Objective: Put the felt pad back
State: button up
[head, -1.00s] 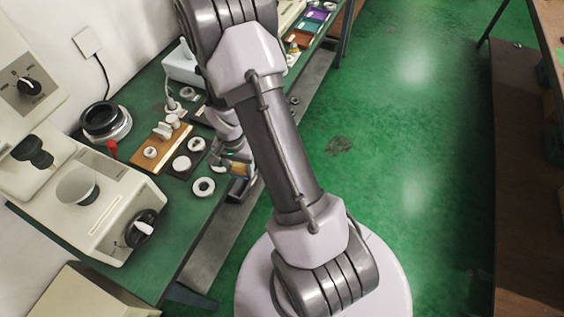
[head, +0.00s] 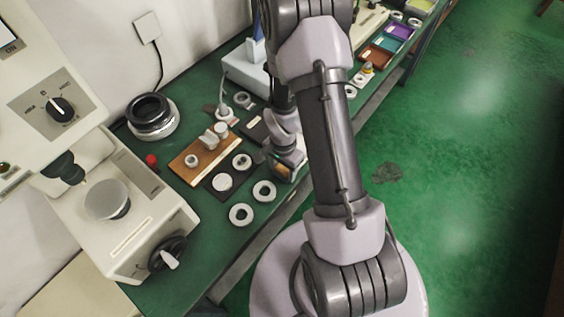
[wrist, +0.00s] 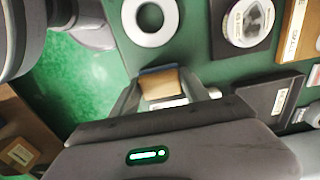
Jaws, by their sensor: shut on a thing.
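My gripper (wrist: 160,100) is shut on a small tan piece with a blue edge (wrist: 162,83), which I take to be the felt pad. In the head view my gripper (head: 287,168) is at the front edge of the green bench, just right of the dark mat with the white disc (head: 222,182). A little tan shows between its fingers there, and the arm hides part of it. The wrist view shows a white ring (wrist: 150,20) lying above the held piece, apart from it. Whether the piece touches the bench I cannot tell.
Two white rings (head: 241,214) (head: 264,190) lie near the bench edge. A wooden board with parts (head: 204,156), a black-and-silver ring (head: 151,115) and a large cream instrument (head: 125,210) stand left. Coloured trays (head: 384,44) are farther along. Green floor is open to the right.

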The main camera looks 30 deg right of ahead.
jog(key=shift+w+d+f, duration=0.15)
jog(key=shift+w+f, duration=0.05)
jog(key=shift+f, duration=0.1)
jog(key=shift+s+f, duration=0.15)
jog(key=shift+s, duration=0.05)
jog(key=o, duration=1.3)
jog(key=shift+w, duration=0.1)
